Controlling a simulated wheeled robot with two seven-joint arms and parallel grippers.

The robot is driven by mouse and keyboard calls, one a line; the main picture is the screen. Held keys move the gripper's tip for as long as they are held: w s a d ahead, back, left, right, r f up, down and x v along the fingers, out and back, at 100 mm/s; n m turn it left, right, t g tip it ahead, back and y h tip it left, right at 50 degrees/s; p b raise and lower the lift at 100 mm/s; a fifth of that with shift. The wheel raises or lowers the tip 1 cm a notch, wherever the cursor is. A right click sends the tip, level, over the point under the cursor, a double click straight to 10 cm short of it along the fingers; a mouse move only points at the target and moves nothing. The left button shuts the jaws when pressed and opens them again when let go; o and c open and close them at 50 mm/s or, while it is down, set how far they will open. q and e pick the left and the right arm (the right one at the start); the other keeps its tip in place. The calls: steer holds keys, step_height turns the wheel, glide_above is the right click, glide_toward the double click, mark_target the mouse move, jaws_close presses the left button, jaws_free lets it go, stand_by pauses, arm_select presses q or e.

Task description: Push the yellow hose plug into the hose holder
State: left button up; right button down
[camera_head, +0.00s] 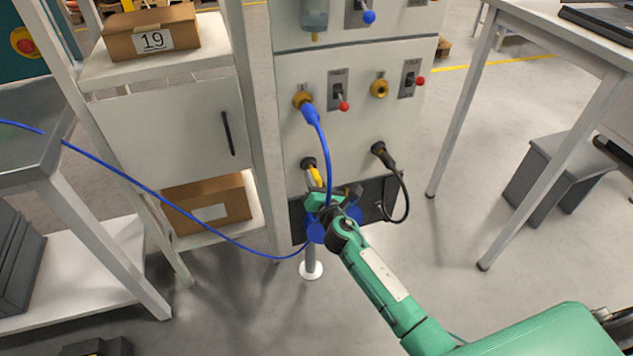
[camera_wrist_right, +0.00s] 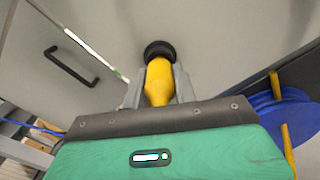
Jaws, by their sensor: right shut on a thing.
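The yellow hose plug (camera_wrist_right: 158,82) is between the two fingers of my right gripper (camera_wrist_right: 160,85), which is shut on it. The plug's far end meets a dark round holder (camera_wrist_right: 159,49) on the panel; I cannot tell how deep it sits. In the head view the yellow plug (camera_head: 315,177) shows just below the dark hose holder (camera_head: 308,163) at the panel's lower left. My right gripper (camera_head: 328,195) reaches up to it from below, partly covered by the blue cable. My left gripper is not in view.
A blue cable (camera_head: 170,200) runs from the left to a blue reel (camera_head: 316,234) and up to a blue plug (camera_head: 310,114) in the panel. A black plug with cable (camera_head: 386,157) is to the right. A shelf cabinet (camera_head: 170,130) stands left; a table (camera_head: 560,35) stands right.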

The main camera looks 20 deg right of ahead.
steer(key=c, duration=1)
jaws_free()
